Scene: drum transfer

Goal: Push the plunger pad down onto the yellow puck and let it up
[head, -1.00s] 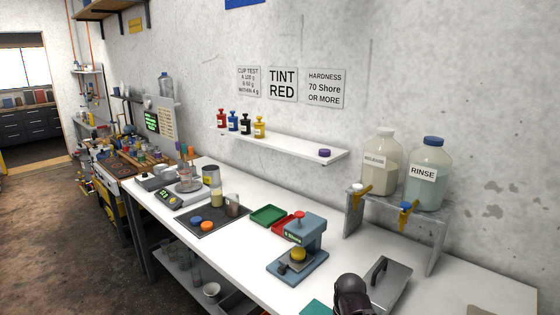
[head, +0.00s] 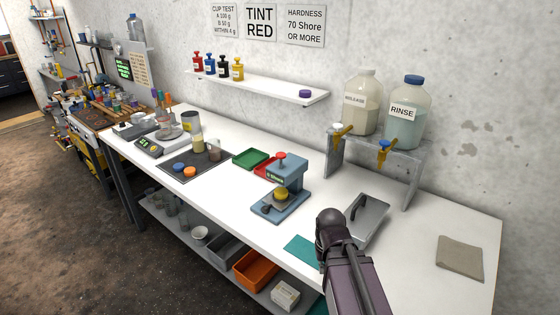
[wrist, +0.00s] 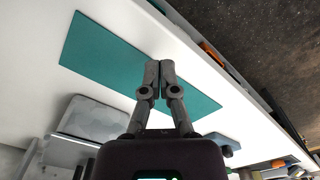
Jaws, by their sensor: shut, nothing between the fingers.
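A blue-grey press (head: 289,170) stands on the white bench in the head view, with a red knob (head: 281,156) on top and a small green display. The yellow puck (head: 281,194) sits on its base under the head. The plunger pad is too small to tell apart, so I cannot tell whether it touches the puck. In the wrist view my gripper (wrist: 160,66) is shut and empty, over the teal mat (wrist: 110,48). In the head view the mat (head: 301,249) lies in front of the press; my fingers are hidden there.
A grey metal piece with a handle (head: 365,220) lies right of the press. Green (head: 251,158) and red (head: 264,166) trays are behind it. A stand with the rinse jug (head: 403,115) is at back right. Bare bench lies left of the mat.

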